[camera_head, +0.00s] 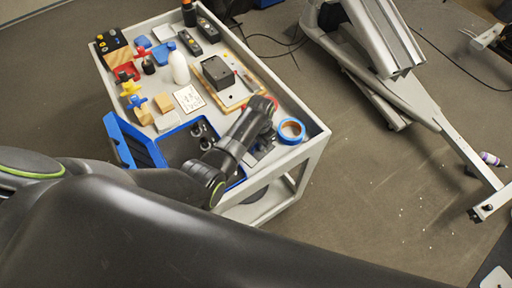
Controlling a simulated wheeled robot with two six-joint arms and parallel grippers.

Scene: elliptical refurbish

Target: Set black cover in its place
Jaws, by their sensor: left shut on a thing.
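My left arm reaches in from the left over the grey cart. My left gripper (258,148) is low over the cart's near right part, beside the blue tape roll. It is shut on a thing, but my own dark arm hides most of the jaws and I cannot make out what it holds. A black box-shaped piece (217,72) lies on a wooden tray (236,99) on the cart, apart from the gripper. I cannot tell whether this is the black cover. The grey elliptical machine (375,40) stands at the upper right. My right gripper is not in view.
The cart (315,135) also carries an open blue toolbox (119,136), a white bottle (179,66), the blue tape roll (291,131), colored knobs and wooden blocks. A cable lies by the machine. The floor between cart and machine is mostly clear.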

